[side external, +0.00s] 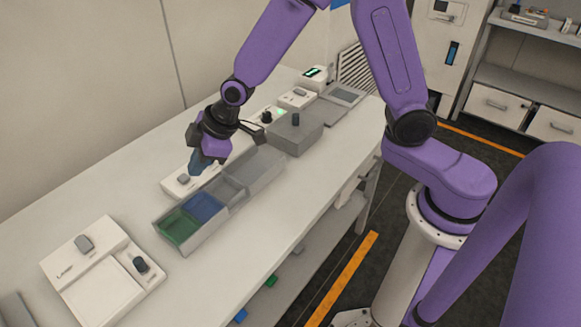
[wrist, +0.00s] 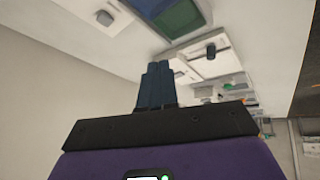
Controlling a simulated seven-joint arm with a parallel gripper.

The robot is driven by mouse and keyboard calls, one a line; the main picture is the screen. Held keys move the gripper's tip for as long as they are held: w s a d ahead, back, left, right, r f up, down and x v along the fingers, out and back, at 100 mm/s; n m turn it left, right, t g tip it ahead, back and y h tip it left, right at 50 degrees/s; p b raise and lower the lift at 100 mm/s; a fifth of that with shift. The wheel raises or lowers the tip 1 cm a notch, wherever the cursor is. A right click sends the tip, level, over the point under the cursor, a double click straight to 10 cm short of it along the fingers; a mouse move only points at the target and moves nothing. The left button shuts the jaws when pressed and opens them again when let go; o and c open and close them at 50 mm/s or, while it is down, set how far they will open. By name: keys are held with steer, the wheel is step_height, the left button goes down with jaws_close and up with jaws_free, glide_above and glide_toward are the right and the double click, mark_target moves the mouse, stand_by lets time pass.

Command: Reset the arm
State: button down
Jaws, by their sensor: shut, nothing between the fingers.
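My gripper (side external: 199,163) is at the end of my purple arm, above the white bench (side external: 255,213) in the side external view. Its dark blue fingers point down, near the compartment tray. In the wrist view the fingers of my gripper (wrist: 156,84) are pressed together with nothing between them. The grey tray (side external: 207,238) has green and blue compartments at its near end and grey ones behind. A white device with a grey knob (side external: 178,183) stands just left of the fingers; the gripper partly hides it.
A white scale-like device (side external: 98,290) stands at the near left of the bench. A grey box with a dark knob (side external: 293,137) and more devices stand farther back. The wall (side external: 80,90) runs close behind the bench. Bare bench top lies along the right edge.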

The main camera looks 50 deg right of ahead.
steer(key=s+d+r+g+h, duration=0.1)
steer(key=s+d, duration=0.4)
steer(key=s, duration=0.5)
steer(key=s+d+r+g+h, duration=0.1)
steer(key=s+d+r+g, duration=0.1)
steer(key=s+d, duration=0.4)
steer(key=s+d+r+g+h, duration=0.1)
steer(key=s+d+r, duration=0.2)
steer(key=s, duration=1)
steer(key=d, duration=0.2)
steer(key=shift+s+d+r+n+g, duration=0.3)
stand_by(1.1)
